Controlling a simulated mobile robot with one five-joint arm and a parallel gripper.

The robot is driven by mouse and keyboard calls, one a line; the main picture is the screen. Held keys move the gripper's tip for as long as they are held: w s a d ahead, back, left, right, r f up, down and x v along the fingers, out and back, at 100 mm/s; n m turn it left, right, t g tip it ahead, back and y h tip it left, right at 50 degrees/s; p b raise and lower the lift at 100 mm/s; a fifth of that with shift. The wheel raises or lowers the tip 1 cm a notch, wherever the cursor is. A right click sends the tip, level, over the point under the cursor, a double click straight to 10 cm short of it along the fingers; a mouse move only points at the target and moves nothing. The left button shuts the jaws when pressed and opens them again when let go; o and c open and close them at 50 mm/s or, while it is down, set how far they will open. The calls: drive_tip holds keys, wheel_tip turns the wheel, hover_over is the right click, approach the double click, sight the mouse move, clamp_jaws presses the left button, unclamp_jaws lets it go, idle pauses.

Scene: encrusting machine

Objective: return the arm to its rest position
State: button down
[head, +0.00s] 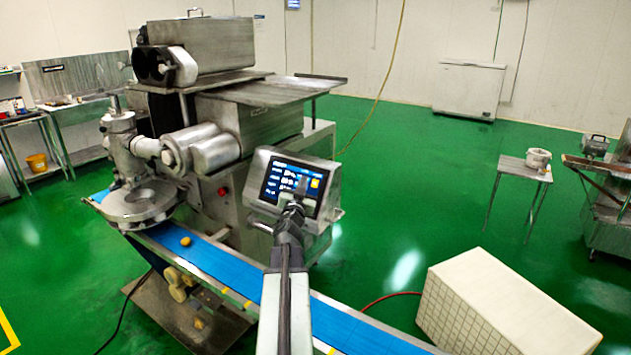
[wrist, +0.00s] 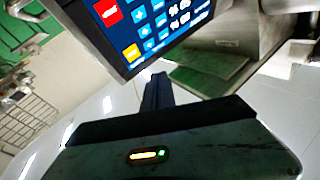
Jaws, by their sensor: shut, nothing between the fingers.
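My gripper (head: 299,190) is at the end of my arm, which reaches up from the bottom middle of the head view. It is shut and empty, in front of the encrusting machine's control screen (head: 279,184) and covering part of it. In the wrist view the closed fingers (wrist: 156,90) point up toward the lower edge of the lit screen (wrist: 150,25). I cannot tell whether the fingertips touch the screen. The encrusting machine (head: 235,120) stands behind the panel.
A blue conveyor belt (head: 225,268) runs diagonally below my arm, with a small dough piece (head: 185,241) on it. A white box (head: 500,300) stands on the floor at right. A small table (head: 522,170) is farther back. The green floor between is clear.

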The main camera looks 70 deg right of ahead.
drive_tip(key=shift+w+a+r, duration=0.1)
drive_tip(key=shift+w+a, duration=0.1)
idle(0.4)
